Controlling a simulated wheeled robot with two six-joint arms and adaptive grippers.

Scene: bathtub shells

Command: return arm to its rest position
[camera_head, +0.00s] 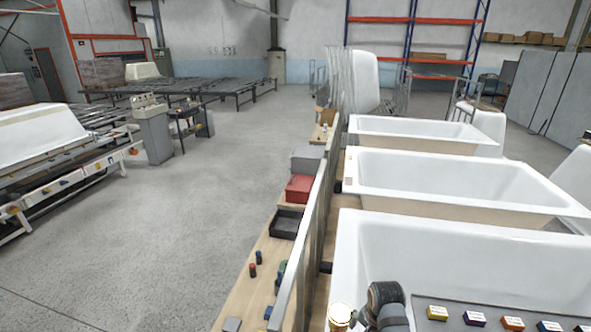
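A dark grey rounded object (386,302) stands at the bottom edge, cut off by the frame.
A metal rail (310,225) runs along the tubs' left side. Left of it, a wooden bench (245,290) holds a red box (299,188) and a black tray (286,224). The grey floor (170,220) further left is open.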

